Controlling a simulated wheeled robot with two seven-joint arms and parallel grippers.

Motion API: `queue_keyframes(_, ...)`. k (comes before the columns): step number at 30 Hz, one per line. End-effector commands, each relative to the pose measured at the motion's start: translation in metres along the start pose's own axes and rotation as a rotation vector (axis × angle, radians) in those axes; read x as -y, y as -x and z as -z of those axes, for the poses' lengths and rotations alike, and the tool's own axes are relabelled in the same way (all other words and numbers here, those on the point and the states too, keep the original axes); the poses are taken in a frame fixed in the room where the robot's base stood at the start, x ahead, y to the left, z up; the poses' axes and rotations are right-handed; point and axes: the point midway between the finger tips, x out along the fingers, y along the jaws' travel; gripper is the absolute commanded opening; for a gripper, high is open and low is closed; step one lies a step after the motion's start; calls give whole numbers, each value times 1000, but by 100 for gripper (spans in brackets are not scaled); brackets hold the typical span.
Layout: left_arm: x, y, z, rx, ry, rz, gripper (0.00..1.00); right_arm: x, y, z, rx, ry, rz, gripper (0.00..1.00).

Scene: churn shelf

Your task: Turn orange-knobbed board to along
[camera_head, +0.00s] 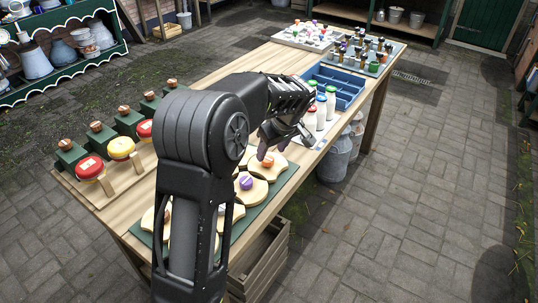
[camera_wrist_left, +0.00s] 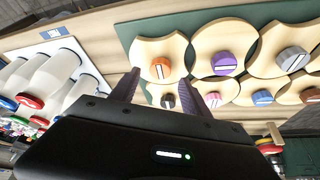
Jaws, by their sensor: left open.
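The orange-knobbed board (camera_wrist_left: 146,50) is a pale scalloped wooden board on a green mat. Its round orange knob (camera_wrist_left: 160,68) carries a white stripe that runs up and down in the left wrist view. In the head view the orange knob (camera_head: 267,161) shows just below my left gripper (camera_head: 282,145). My left gripper is open. In the wrist view its two dark fingers (camera_wrist_left: 158,88) point at this board, with the knob between and just beyond their tips. I see no contact. My right gripper is not in view.
A purple-knobbed board (camera_wrist_left: 224,61) and a grey-knobbed board (camera_wrist_left: 293,59) lie beside it, with a row of other knobbed boards alongside. White bottles (camera_head: 321,110) and a blue crate (camera_head: 334,87) stand farther along the bench. Red and yellow round pieces (camera_head: 121,147) stand at left.

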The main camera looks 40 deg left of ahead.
Motion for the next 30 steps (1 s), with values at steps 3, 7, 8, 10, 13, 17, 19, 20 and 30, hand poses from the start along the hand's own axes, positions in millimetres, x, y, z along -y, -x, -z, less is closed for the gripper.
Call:
queue_keyframes(3,1,-19,0,1,0,4,55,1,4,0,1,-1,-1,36)
queue_keyframes(7,0,-33,0,0,-1,2,55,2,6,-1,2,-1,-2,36)
queue_keyframes(8,0,-36,0,0,-1,1,55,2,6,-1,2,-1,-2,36)
queue_keyframes(10,0,-39,0,0,-1,0,55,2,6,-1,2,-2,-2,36)
queue_keyframes(13,0,-40,0,0,-1,0,55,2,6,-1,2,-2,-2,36)
queue_keyframes(17,0,-40,0,0,-1,-1,55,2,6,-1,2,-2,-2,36)
queue_keyframes(19,0,-40,0,0,-1,-1,52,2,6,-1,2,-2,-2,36)
queue_keyframes(20,0,-40,0,0,-1,-1,49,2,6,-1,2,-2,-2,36)
queue_keyframes(30,0,-40,0,0,0,-1,21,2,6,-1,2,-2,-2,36)
